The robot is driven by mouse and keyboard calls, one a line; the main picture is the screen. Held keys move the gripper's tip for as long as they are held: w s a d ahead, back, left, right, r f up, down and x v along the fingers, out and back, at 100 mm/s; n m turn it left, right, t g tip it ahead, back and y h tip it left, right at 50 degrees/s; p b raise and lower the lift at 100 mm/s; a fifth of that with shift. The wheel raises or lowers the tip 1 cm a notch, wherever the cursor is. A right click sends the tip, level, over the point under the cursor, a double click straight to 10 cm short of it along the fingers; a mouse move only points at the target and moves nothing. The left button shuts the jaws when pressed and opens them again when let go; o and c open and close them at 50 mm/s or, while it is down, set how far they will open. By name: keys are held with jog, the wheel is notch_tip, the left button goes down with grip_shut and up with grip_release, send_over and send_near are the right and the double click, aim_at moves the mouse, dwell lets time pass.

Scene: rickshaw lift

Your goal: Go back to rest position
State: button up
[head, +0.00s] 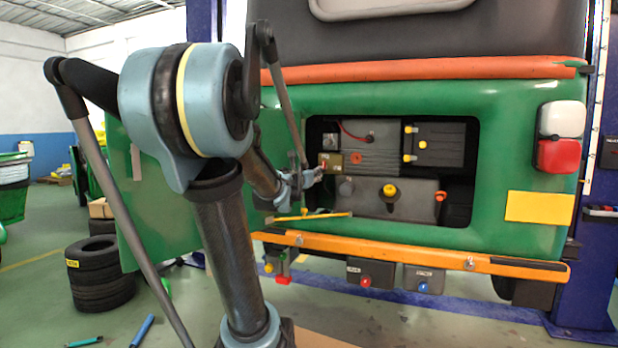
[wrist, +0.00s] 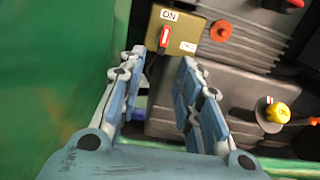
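My gripper (wrist: 160,95) is open, its two blue fingers apart with nothing between them in the wrist view. In the head view my gripper (head: 300,180) is at the left side of the open compartment in the green rickshaw (head: 510,130). Just past the fingertips is a brass-coloured switch box (wrist: 176,30) with a red switch and labels, one reading ON. The box also shows in the head view (head: 330,160). The gripper appears close to the box; contact cannot be told.
The compartment holds a dark unit with a yellow cap (head: 389,191) and a red knob (wrist: 221,30). The open green door (head: 150,200) stands left of my gripper. An orange bumper (head: 420,255) runs below. Tyres (head: 98,272) stand at left; a blue lift post (head: 590,270) is at right.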

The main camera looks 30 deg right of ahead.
jog(key=s+a+f+m+g+y, duration=0.3)
jog(key=s+a+f+m+y, duration=0.1)
jog(key=s+a+f+m, duration=0.4)
jog(key=s+a+f+m+g+y, duration=0.3)
jog(key=s+a+f+m+y, duration=0.2)
jog(key=a+f, duration=0.8)
jog(key=s+a+f+m+g+y, duration=0.3)
jog(key=s+a+f+m+y, duration=0.1)
jog(key=s+a+f+m, duration=0.7)
jog(key=a+m, duration=0.2)
jog(key=a, duration=0.2)
jog(key=shift+s+f+g+y, duration=0.25)
jog(key=shift+g+y, duration=0.05)
